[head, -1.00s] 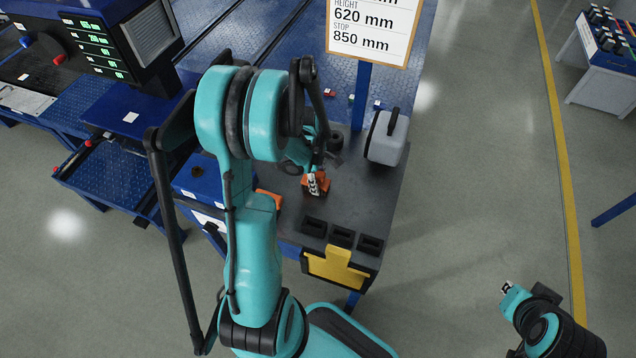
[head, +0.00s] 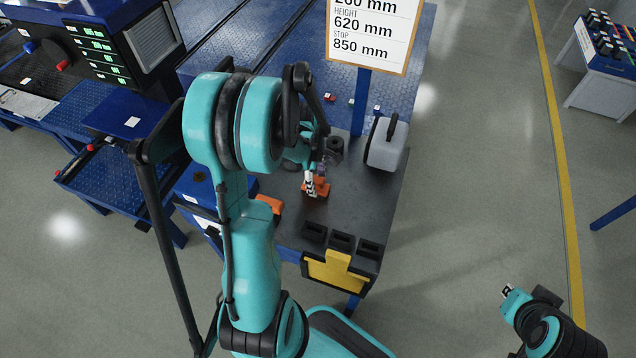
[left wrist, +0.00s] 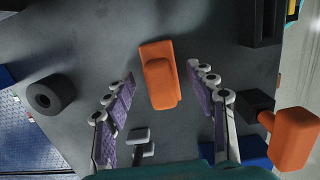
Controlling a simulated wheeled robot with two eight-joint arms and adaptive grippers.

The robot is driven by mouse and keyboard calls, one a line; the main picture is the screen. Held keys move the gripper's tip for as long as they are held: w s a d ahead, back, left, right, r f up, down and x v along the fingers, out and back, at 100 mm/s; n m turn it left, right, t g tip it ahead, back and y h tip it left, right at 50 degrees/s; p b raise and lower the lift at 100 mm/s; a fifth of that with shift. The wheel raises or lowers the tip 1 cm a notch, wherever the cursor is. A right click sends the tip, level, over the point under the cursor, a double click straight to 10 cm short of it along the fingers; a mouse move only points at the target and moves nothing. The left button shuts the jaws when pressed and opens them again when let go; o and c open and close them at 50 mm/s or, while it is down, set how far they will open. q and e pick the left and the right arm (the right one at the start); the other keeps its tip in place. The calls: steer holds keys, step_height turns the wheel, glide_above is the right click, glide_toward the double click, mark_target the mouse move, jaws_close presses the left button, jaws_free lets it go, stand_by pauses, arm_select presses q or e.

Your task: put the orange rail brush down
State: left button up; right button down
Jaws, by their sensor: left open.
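The orange rail brush (head: 321,188) rests on the dark bench top (head: 352,202). In the left wrist view the brush (left wrist: 160,78) is an orange block with a raised orange part on top. My left gripper (head: 312,182) is low over the bench at the brush. Its fingers are spread on both sides of the brush, with visible gaps, in the left wrist view. My right gripper (head: 507,290) is far to the right, away from the bench, and too small to read its jaws.
A second orange piece (head: 268,203) with a dark part shows at right in the left wrist view (left wrist: 292,138). A black ring (left wrist: 50,95), a grey case (head: 386,146) and black bins (head: 341,241) surround the spot. A signboard (head: 370,35) stands behind.

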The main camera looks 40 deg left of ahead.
arm_select(q)
steer(key=r, duration=0.2)
steer(key=r+p, duration=0.1)
steer(key=r, duration=0.2)
steer(key=a+r+p, duration=0.1)
steer(key=r, duration=0.2)
steer(key=shift+s+r, duration=0.1)
steer(key=shift+s, duration=0.1)
steer(key=shift+d+r, duration=0.1)
steer(key=shift+r, duration=0.2)
steer(key=s+d+r+m+t, duration=0.2)
steer(key=d+r+m, duration=0.1)
steer(key=d+m, duration=0.3)
steer(key=s+d+r+m+t+y, duration=0.1)
steer(key=s+d+r+m+t, duration=0.1)
steer(key=d+r+m, duration=0.2)
steer(key=s+d+r+m+t, duration=0.2)
steer(key=d+r+m, duration=0.1)
steer(key=d+m, duration=0.5)
steer(key=shift+s+r+m+t, duration=0.25)
steer(key=shift+r+m+t, duration=0.15)
steer(key=shift+m, duration=1.4)
steer(key=shift+d, duration=0.1)
